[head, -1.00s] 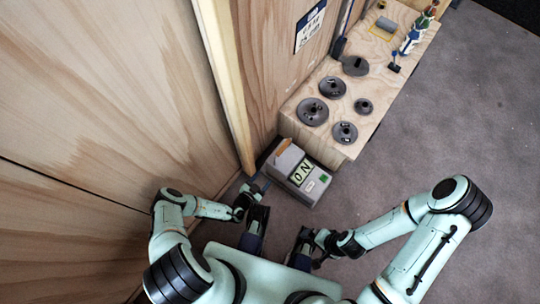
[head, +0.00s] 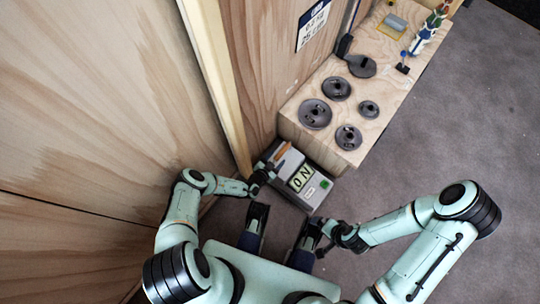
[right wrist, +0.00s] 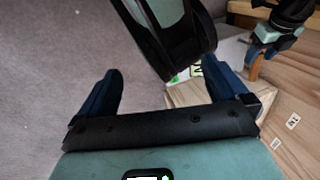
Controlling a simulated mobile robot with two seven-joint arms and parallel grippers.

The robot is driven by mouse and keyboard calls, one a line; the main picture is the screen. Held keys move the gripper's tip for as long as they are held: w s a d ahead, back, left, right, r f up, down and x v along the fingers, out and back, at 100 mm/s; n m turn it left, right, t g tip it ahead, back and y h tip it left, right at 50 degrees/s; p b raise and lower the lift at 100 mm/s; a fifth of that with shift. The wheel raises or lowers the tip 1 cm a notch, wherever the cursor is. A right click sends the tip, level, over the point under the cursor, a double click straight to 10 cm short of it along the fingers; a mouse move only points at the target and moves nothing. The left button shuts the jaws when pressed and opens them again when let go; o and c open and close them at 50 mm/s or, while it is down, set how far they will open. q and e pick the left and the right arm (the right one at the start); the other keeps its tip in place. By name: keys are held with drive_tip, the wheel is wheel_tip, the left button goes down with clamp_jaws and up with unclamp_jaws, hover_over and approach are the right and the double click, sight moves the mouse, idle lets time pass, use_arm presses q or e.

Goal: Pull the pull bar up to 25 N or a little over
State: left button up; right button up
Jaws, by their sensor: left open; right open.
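The grey force gauge box (head: 312,199) stands on the floor by the wall; its display (head: 301,179) reads 0 N. The orange pull bar (head: 282,153) lies at its upper left end. My left gripper (head: 269,168) is open just below the bar; whether they touch I cannot tell. In the right wrist view the left gripper (right wrist: 268,48) shows at the upper right beside the orange bar (right wrist: 255,69).
A wooden platform (head: 345,165) behind the gauge carries several dark weight plates (head: 315,113) and small coloured gear (head: 425,37). A wooden wall and post (head: 222,90) close off the left. Grey floor (head: 460,140) is clear on the right.

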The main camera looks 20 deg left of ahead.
sight(279, 155)
use_arm(q)
drive_tip(key=shift+b+x, duration=0.5)
drive_tip(key=shift+x, duration=0.85)
use_arm(e)
drive_tip(key=shift+w+d+f+t, duration=0.2)
drive_tip(key=shift+w+d+f, duration=0.15)
drive_tip(key=shift+w, duration=0.25)
drive_tip(key=shift+w+d+f+t, duration=0.2)
drive_tip(key=shift+w+d+f, duration=0.05)
drive_tip(key=shift+w+f, duration=0.25)
use_arm(q)
clamp_jaws()
drive_tip(key=shift+r+p, duration=1.35)
drive_tip(key=shift+r, duration=0.5)
use_arm(e)
drive_tip(key=shift+w+r, duration=0.15)
drive_tip(key=shift+r, duration=1.4)
drive_tip(key=shift+s+a, duration=0.1)
drive_tip(key=shift+s, duration=0.1)
